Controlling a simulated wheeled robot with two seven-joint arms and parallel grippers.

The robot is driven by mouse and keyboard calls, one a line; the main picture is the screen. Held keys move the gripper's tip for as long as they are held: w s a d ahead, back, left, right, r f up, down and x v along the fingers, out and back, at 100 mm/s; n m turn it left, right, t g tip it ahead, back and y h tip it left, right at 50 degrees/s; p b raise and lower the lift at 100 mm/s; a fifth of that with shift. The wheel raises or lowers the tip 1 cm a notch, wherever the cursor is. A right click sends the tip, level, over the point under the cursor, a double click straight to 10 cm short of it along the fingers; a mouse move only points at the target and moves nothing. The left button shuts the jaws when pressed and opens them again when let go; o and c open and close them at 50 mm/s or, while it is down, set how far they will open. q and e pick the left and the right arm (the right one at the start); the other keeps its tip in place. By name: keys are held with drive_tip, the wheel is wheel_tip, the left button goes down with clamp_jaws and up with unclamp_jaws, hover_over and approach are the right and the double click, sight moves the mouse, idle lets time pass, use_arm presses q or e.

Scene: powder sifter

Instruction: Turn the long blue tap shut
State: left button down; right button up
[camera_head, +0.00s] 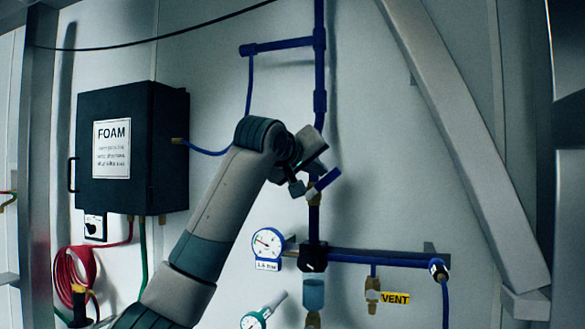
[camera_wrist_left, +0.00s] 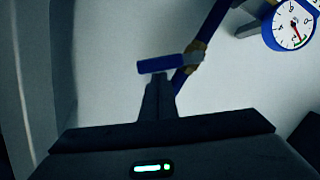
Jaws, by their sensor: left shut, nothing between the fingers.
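The long blue tap handle (camera_head: 325,180) sits on a brass valve body (camera_head: 315,197) in the vertical blue pipe. In the head view the handle slants up to the right, at an angle to the pipe. In the left wrist view the handle (camera_wrist_left: 162,64) lies nearly level, across the slanting pipe and brass valve (camera_wrist_left: 195,54). My left gripper (camera_head: 297,188) is shut and empty, just left of the handle in the head view. In the wrist view its fingertips (camera_wrist_left: 160,83) are just below the handle. I cannot tell whether they touch it.
A round gauge (camera_head: 267,243) and a dark block (camera_head: 313,257) are below the valve. A blue branch pipe (camera_head: 370,259) runs right, above the VENT label (camera_head: 396,298). A black FOAM box (camera_head: 132,148) hangs at left. A grey diagonal beam (camera_head: 465,140) stands at right.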

sight(332, 180)
use_arm(q)
drive_tip(key=shift+s+d+f+m+y, duration=0.15)
drive_tip(key=shift+d+f+m+y, duration=0.1)
drive_tip(key=shift+d+m, duration=0.3)
drive_tip(key=shift+s+d+f+m+y, duration=0.15)
drive_tip(key=shift+d+f+m+y, duration=0.15)
drive_tip(key=shift+m, duration=0.35)
drive_tip(key=f+m, duration=0.1)
drive_tip(key=d+m+y+b, duration=0.1)
drive_tip(key=m, duration=0.1)
drive_tip(key=shift+s+d+f, duration=0.2)
drive_tip(key=shift+s+f, duration=0.05)
drive_tip(key=shift+f, duration=0.1)
drive_tip(key=shift+d+f+m+y, duration=0.15)
drive_tip(key=shift+f+m+y, duration=0.1)
drive_tip(key=shift+m, duration=0.15)
